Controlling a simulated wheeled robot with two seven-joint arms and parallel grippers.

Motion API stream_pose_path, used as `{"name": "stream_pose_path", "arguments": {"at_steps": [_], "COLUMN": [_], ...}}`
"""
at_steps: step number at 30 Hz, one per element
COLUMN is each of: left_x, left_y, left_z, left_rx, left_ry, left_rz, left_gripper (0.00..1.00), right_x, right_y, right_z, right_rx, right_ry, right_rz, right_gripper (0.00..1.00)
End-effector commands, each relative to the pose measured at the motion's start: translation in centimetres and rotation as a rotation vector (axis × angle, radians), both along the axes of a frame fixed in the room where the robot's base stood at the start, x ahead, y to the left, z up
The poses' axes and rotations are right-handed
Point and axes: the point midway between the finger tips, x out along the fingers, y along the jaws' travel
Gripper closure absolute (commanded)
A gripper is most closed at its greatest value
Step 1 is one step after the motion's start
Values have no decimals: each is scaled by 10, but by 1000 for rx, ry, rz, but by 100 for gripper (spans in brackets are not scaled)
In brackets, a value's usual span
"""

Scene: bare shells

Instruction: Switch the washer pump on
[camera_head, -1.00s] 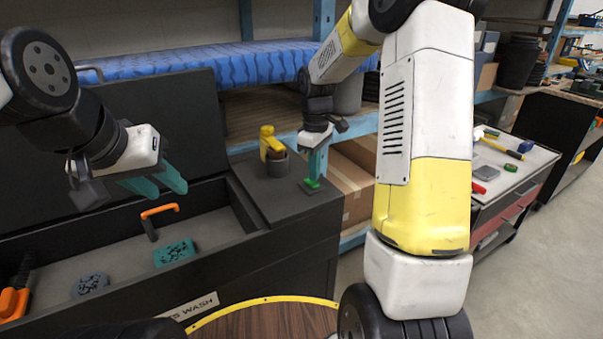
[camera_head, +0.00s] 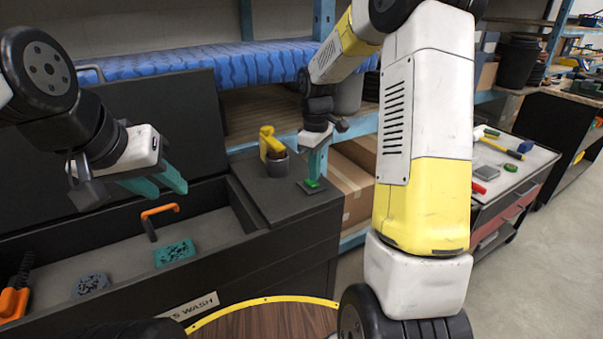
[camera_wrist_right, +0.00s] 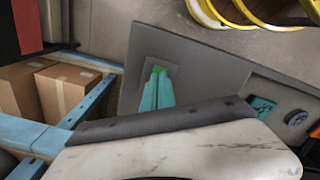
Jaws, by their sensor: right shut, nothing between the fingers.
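The green pump switch (camera_head: 312,184) sits on a small dark plate on the right-hand top of the black washer cabinet (camera_head: 277,201). My right gripper (camera_head: 316,172) points down over it, its teal fingers shut and empty, with the tips at the switch. In the right wrist view the green switch (camera_wrist_right: 158,69) shows just past the ends of the shut fingers (camera_wrist_right: 157,88), which partly cover it. I cannot tell whether they touch or press it. My left gripper (camera_head: 162,184) hangs over the wash basin, its teal fingers apart and empty.
A dark pot with a yellow-handled item (camera_head: 270,145) stands behind the switch. The basin holds an orange-handled tool (camera_head: 158,213), a teal piece (camera_head: 175,252) and a grey piece (camera_head: 91,284). Cardboard boxes (camera_head: 352,190) sit right of the cabinet.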

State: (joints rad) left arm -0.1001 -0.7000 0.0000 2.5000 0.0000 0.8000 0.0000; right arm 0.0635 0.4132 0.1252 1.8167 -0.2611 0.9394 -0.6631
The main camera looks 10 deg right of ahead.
Motion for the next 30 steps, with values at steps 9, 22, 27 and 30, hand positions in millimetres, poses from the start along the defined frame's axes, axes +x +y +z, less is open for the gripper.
{"name": "stream_pose_path", "arguments": {"at_steps": [9, 22, 27, 30], "left_x": [0, 0, 0, 0], "left_y": [0, 0, 0, 0], "left_z": [0, 0, 0, 0], "left_rx": [0, 0, 0, 0], "left_ry": [0, 0, 0, 0], "left_rz": [0, 0, 0, 0], "left_gripper": [64, 64, 64, 64], "right_x": [0, 0, 0, 0], "right_y": [0, 0, 0, 0], "right_z": [0, -4, -7, -8], "right_rx": [0, 0, -1, -1], "right_ry": [0, 0, 1, 1], "right_rz": [0, 0, 0, 0], "right_gripper": [100, 100, 100, 100]}}
